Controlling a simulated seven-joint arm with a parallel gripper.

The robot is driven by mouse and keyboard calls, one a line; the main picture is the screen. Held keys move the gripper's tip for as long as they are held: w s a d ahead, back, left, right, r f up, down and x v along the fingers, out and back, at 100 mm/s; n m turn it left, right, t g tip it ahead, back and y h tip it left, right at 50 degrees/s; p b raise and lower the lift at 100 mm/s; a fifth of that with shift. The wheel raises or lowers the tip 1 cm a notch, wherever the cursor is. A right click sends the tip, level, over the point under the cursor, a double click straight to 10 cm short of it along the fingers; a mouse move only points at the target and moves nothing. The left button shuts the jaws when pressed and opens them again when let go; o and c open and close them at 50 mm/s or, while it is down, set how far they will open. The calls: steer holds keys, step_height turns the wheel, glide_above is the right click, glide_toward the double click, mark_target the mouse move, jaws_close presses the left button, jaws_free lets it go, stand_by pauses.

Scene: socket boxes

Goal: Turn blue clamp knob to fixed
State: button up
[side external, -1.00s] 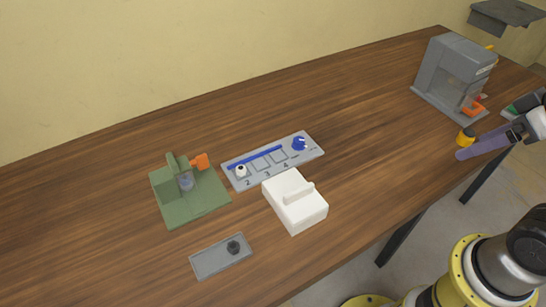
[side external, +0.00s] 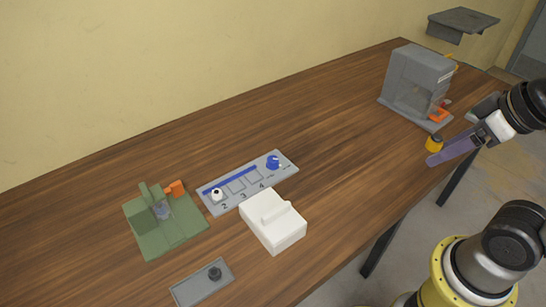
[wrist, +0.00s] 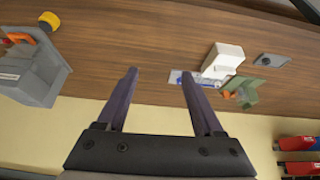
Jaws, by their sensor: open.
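The blue clamp knob (side external: 273,162) sits at the right end of a grey panel (side external: 230,201) with a blue bar and numbered squares. The panel lies flat on the table, and marks beside the knob are too small to read. The panel also shows in the wrist view (wrist: 176,77), partly hidden behind my right finger and the white box. My gripper (side external: 433,161) is at the right side of the table, well away from the knob. In the wrist view my gripper (wrist: 158,72) has its two purple fingers apart with nothing between them.
A white box (side external: 275,232) stands in front of the panel. A green fixture (side external: 175,235) with an orange lever is left of it. A grey plate (side external: 190,291) lies at the front. A grey machine (side external: 408,82) and yellow-black knob (side external: 434,144) are near my gripper. The middle table is clear.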

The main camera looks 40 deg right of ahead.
steer(key=w+r+n, duration=0.7)
steer(key=w+r, duration=0.1)
steer(key=r, duration=0.1)
steer(key=n+g, duration=0.6)
steer(key=n, duration=0.2)
glide_above(273, 159)
step_height(273, 159, down, 18)
step_height(273, 159, down, 13)
steer(key=shift+r, duration=0.1)
jaws_close()
